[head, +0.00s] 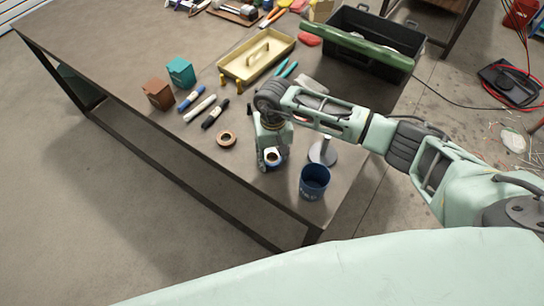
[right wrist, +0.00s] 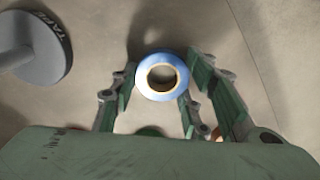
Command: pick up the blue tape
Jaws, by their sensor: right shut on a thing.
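The blue tape (right wrist: 162,75) is a ring with a tan core, seen from above in the right wrist view. It also shows in the head view (head: 272,157), low in my right gripper. My right gripper (head: 271,163) comes down over the table near its front edge. In the right wrist view its green-padded fingers (right wrist: 158,98) stand on both sides of the tape and are shut on it. I cannot tell whether the tape is touching the table. My left gripper is not in view.
A grey-based stand (head: 322,152) and a dark blue cup (head: 314,182) are close by on the right. A brown tape roll (head: 227,139) lies to the left, with markers (head: 215,113) beyond. A yellow tray (head: 256,57) and black toolbox (head: 375,38) are farther back.

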